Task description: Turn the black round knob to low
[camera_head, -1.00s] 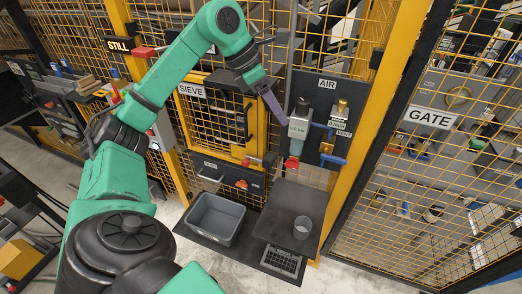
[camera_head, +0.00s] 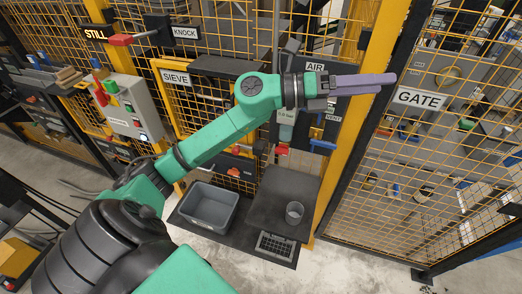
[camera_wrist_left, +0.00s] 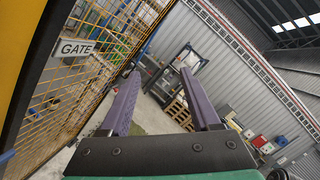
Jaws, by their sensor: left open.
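I cannot clearly make out a black round knob in either view. In the head view, a grey control box (camera_head: 125,105) with a green and a red button stands left of the sieve frame, with small dials too small to read. The AIR panel (camera_head: 345,108) is partly hidden behind my left arm. My left gripper (camera_head: 392,81) has purple fingers pointing right, in front of the yellow post and by the GATE sign (camera_head: 419,98). In the left wrist view, my left gripper (camera_wrist_left: 161,74) is open with nothing between its fingers. My right gripper is not in view.
A grey bin (camera_head: 208,207) stands on the floor mat below the sieve. A dark stand (camera_head: 262,208) beside it carries a clear cup (camera_head: 295,212). Yellow mesh fencing runs behind and to the right. Red and blue handles (camera_head: 322,146) stick out near the AIR panel.

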